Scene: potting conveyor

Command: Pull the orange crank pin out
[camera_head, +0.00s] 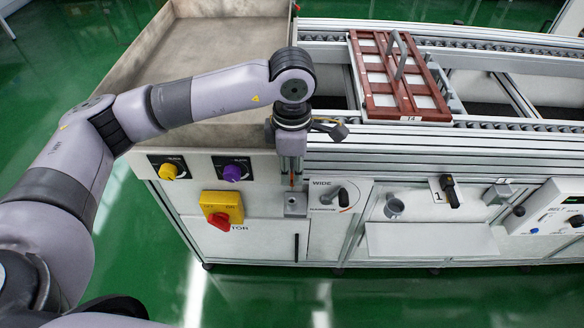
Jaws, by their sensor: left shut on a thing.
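My left gripper (291,172) points down in front of the conveyor's front panel, just left of the WIDE/NARROW dial. It is shut on the orange crank pin, of which only a thin orange-red sliver (292,180) shows between the fingers. A small grey metal block (295,204) sits on the panel right below the fingertips. The gripper hides most of the pin, and I cannot tell whether the pin is still in its hole. My right gripper is not in view.
The panel carries a WIDE/NARROW dial (343,197), a yellow knob (168,171), a purple knob (232,173), a yellow-red switch (222,209) and a black handle (450,190). A red-brown tray (388,100) rests on the conveyor. Green floor (400,300) in front is clear.

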